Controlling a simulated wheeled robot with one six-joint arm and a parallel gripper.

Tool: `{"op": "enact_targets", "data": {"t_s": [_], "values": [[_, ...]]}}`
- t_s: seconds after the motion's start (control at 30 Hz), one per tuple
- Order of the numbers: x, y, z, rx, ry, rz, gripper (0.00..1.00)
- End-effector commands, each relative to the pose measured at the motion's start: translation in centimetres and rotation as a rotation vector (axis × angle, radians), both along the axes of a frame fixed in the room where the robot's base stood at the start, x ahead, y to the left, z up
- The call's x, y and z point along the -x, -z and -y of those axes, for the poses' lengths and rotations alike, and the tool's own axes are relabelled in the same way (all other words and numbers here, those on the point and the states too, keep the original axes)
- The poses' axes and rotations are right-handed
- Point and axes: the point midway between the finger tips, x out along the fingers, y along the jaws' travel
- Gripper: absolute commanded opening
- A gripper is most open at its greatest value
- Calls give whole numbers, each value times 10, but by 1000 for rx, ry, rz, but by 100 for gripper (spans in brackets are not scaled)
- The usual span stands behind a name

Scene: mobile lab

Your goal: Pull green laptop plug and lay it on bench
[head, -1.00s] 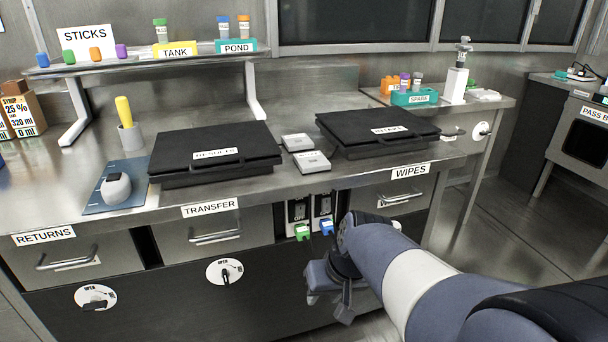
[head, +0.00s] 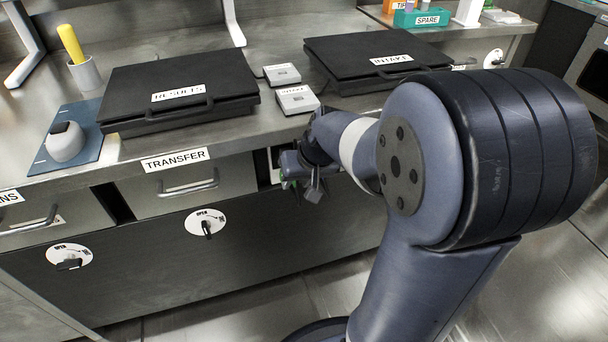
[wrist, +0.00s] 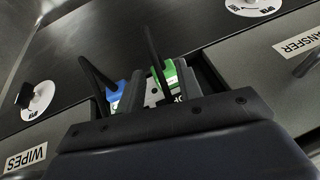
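In the head view my gripper (head: 302,178) is at the bench front below the small grey boxes, hiding most of the outlets. The blue plug (wrist: 116,92) sits beside the green one, near the left finger. The bench (head: 240,128) has a bare metal front strip.
Two black laptops, RESULTS (head: 178,88) and INTAKE (head: 375,50), lie closed on the bench. Two small grey boxes (head: 297,98) lie between them. A white device (head: 64,142) sits on a blue mat (head: 93,128). The TRANSFER drawer (head: 188,182) is left of my gripper.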

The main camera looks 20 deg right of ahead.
Motion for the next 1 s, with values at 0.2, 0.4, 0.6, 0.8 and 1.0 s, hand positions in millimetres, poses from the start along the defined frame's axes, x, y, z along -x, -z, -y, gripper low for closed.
{"op": "enact_targets", "data": {"t_s": [0.2,0.4,0.6,0.8,1.0], "values": [[-9,23,-4,0,1,-2,34],[-11,26,-5,0,0,1,34],[-11,25,-5,0,1,1,32],[-11,25,-5,0,0,1,15],[-11,25,-5,0,0,1,0]]}}
